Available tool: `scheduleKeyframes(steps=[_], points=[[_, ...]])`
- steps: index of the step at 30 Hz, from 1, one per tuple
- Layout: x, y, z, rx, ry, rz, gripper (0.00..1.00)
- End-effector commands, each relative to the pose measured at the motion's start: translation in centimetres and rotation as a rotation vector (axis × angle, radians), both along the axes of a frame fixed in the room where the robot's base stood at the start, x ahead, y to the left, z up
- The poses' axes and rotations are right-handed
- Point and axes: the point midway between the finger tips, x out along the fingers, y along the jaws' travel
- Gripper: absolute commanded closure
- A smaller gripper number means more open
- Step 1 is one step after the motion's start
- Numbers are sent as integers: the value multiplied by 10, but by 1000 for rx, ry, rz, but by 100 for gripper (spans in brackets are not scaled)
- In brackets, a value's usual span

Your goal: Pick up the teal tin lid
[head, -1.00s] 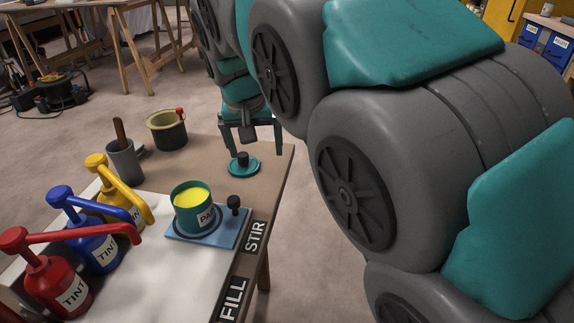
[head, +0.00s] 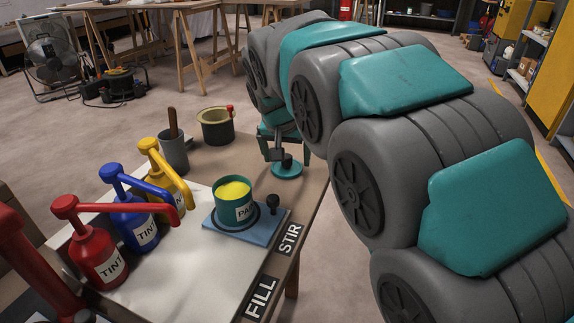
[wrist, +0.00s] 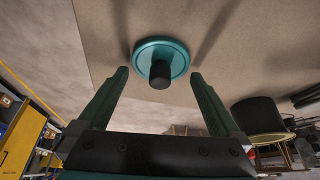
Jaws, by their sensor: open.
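The teal tin lid (head: 287,171) is a round disc with a black knob, lying on the brown table top near its right edge. In the wrist view the lid (wrist: 148,50) sits just beyond my open fingers, with its black knob (wrist: 159,76) pointing toward the gripper and lying between the lines of the fingers. My gripper (wrist: 158,82) is open and empty. In the head view my gripper (head: 288,155) is right over the lid, partly hidden by my arm. I cannot tell whether a finger touches the lid.
An open teal paint tin (head: 229,206) with yellow paint stands on a blue plate (head: 243,228). Red (head: 95,256), blue (head: 133,219) and yellow (head: 170,190) pump bottles stand at left. A grey cup (head: 173,153) and an olive-rimmed pot (head: 216,129) stand behind.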

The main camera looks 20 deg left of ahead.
Motion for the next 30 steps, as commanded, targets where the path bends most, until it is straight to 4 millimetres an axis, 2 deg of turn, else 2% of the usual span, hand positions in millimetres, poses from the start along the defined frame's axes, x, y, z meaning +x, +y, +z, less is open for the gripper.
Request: scheduleKeyframes(steps=[2,8,24,30], points=[[2,0,-7,-1,3,0,0],[3,0,-7,-1,2,0,0],[3,0,-7,-1,2,0,59],[3,0,-7,-1,2,0,59]])
